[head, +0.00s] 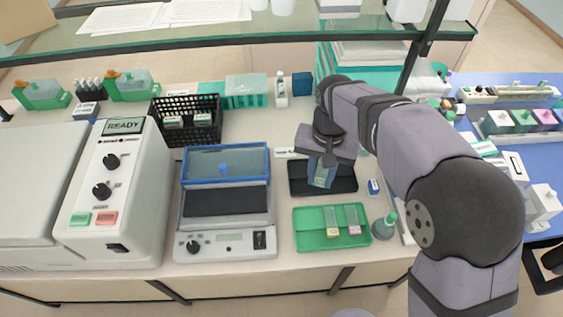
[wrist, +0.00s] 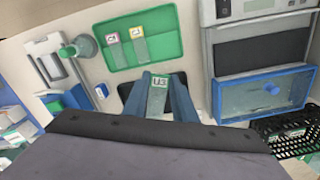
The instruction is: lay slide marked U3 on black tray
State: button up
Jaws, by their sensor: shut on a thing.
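My gripper (head: 322,172) is shut on a glass slide with a pale green label (wrist: 158,82); the label seems to read U3. In the wrist view the slide sits between the two blue-grey fingers. The black tray (head: 345,184) lies on the bench right below and around the gripper in the head view. Its edge also shows beside the fingers in the wrist view (wrist: 125,91). I cannot tell whether the slide touches the tray, as the fingers and wrist hide much of it.
A green tray (head: 303,239) with two slides, one yellow-labelled and one pink-labelled, lies just in front of the black tray. A scale-like device with a blue-framed lid (head: 225,163) stands left.

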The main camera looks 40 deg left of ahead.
jog(key=w+f+n+p, duration=0.1)
jog(key=w+f+n, duration=0.3)
jog(key=w+f, duration=0.2)
jog(key=shift+a+f, duration=0.15)
jog(key=shift+f, duration=0.3)
jog(key=shift+f, duration=0.2)
jog(key=shift+f+b, duration=1.75)
jog(key=shift+f, duration=0.45)
jog(key=shift+w+a+f, duration=0.35)
jog(key=shift+w+a, duration=0.35)
jog(key=shift+w+a+f, duration=0.35)
jog(key=shift+w+a, duration=0.3)
jog(key=shift+w, duration=0.05)
jog(key=shift+w+a+f, duration=0.15)
jog(key=shift+w+a, duration=0.05)
jog(key=shift+f+b, duration=0.25)
jog(key=shift+b, duration=0.1)
